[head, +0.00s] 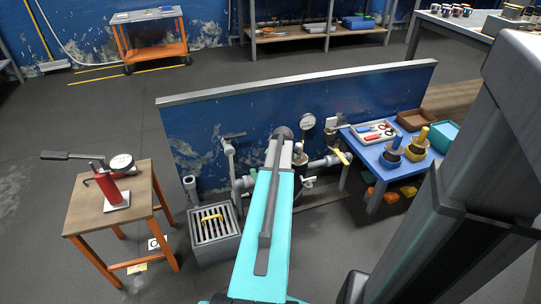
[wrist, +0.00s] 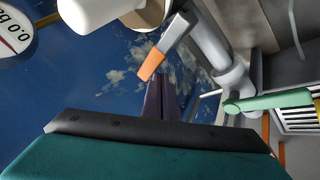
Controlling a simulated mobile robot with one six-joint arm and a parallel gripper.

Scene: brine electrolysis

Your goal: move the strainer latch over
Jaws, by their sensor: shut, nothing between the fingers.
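What looks like the strainer latch, a grey lever with an orange end (wrist: 152,64), shows in the upper middle of the wrist view. It joins the pale pipework near a white cylinder (wrist: 90,12). My gripper (wrist: 164,80) is in the middle of the wrist view, its dark fingers together with nothing between them. In the picture its tips lie just below and right of the orange end; I cannot tell whether they touch. In the head view my teal arm reaches to the pipework and hides the gripper. I cannot make out the latch there.
A green valve handle (wrist: 265,103) is right of my fingers in the wrist view. A pressure gauge (head: 308,121) stands by the blue wall panel (head: 200,130). A grated drain box (head: 214,240) is left of my arm, a blue table (head: 365,151) right of it.

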